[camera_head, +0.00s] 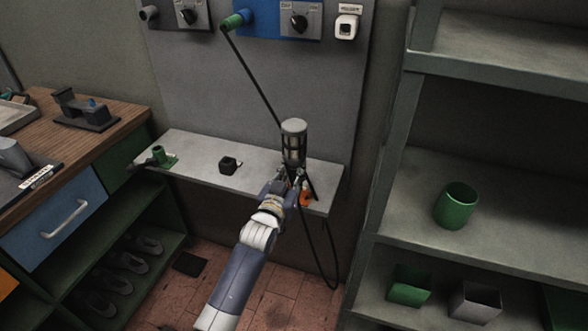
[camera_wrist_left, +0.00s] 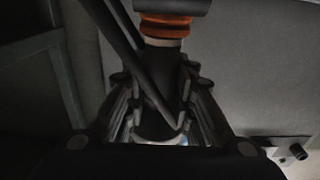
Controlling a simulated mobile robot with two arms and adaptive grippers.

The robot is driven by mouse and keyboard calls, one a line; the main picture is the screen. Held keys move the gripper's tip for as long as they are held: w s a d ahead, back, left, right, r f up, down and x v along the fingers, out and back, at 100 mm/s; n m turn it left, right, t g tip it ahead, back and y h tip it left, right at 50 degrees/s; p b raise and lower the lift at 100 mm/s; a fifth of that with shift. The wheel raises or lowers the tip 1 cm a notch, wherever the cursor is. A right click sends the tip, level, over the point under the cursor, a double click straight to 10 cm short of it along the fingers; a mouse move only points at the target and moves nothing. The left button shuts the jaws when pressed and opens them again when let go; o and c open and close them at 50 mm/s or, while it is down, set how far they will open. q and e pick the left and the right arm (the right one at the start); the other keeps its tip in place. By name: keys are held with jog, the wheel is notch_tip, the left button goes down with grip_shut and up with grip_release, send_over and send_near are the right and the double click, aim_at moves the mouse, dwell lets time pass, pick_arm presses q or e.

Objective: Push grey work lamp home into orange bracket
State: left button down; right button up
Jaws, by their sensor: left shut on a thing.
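The grey work lamp (camera_head: 293,142) stands roughly upright at the right end of the grey wall shelf, its caged head up. My left gripper (camera_head: 288,184) is shut on its lower part. In the left wrist view the fingers (camera_wrist_left: 158,95) close around a dark handle (camera_wrist_left: 158,122). The orange bracket (camera_head: 305,199) shows just right of the gripper, near the shelf's front edge, partly hidden. An orange ring (camera_wrist_left: 165,28) shows beyond the fingers in the left wrist view; I cannot tell whether it belongs to the bracket or lamp. How the lamp sits in the bracket is hidden.
A black cable (camera_head: 252,78) runs from a green plug (camera_head: 234,20) on the wall panel to the lamp area and loops below the shelf (camera_head: 195,152). A small black block (camera_head: 230,165) and a green fitting (camera_head: 160,157) sit further left. A shelving unit (camera_head: 480,66) stands right.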

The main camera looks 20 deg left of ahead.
pick_arm(q)
jog(key=shift+s+f, duration=0.1)
jog(key=shift+f, duration=0.5)
jog(key=shift+r, duration=0.15)
dwell(0.3)
jog(key=c, duration=1.3)
grip_release()
jog(key=shift+c, duration=0.2)
jog(key=shift+o, duration=0.3)
jog(key=shift+w+r, duration=0.1)
jog(key=shift+w, duration=0.1)
jog(key=s, duration=1.2)
jog(key=shift+a, duration=0.25)
